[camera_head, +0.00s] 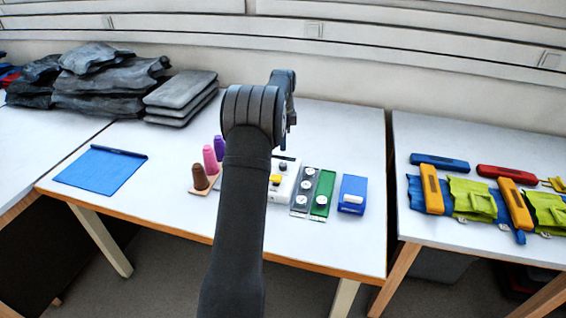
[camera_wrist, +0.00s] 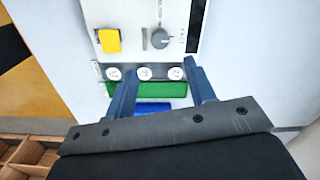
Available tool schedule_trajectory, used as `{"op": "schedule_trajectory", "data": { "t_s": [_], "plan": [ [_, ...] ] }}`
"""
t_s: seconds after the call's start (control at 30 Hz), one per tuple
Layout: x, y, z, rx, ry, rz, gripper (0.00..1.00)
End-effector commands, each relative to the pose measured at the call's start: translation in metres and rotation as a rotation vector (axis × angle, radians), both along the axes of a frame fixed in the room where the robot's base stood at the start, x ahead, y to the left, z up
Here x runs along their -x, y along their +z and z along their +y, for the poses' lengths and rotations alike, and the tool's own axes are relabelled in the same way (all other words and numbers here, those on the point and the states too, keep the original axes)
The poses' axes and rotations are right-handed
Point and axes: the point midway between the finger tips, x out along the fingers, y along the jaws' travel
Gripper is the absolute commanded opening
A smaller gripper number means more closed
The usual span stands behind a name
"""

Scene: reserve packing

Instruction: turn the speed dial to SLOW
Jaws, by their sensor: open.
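The white device (camera_wrist: 122,12) stands on the middle table and fills the upper part of the wrist view. On its face is a round grey dial (camera_wrist: 161,38), with a narrow grey part just left of it. A yellow switch (camera_wrist: 109,41) sits further left, and a black strip (camera_wrist: 196,25) is at the right. My gripper (camera_wrist: 156,62) is open and empty, its fingertips just below the dial in the picture and apart from it. In the head view my arm hides the gripper and part of the white device (camera_head: 283,190).
Beside the device are a grey strip with several white round pieces (camera_wrist: 145,73), a green block (camera_wrist: 152,90) and a blue box (camera_head: 352,193). Coloured cones (camera_head: 209,160), a blue mat (camera_head: 100,170) and dark stacked bags (camera_head: 108,85) lie left. The right table holds coloured tools.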

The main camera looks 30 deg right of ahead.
Motion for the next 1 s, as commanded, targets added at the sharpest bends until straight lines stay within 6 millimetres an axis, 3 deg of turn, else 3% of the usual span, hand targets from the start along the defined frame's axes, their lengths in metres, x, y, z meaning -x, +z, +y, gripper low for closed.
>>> {"op": "schedule_trajectory", "data": {
  "t_s": [0.2,0.43,0.63,0.93,1.0],
  "plan": [
    [0.001,-0.051,0.001,-0.003,0.001,0.003,0.5],
    [0.0,-0.089,0.0,-0.001,0.001,0.0,0.5],
    [0.0,-0.104,0.0,-0.001,0.002,-0.001,0.5],
    [0.0,-0.106,0.0,0.001,0.002,-0.001,0.5],
    [0.0,-0.106,0.0,0.001,0.002,-0.001,0.36]
  ]
}}
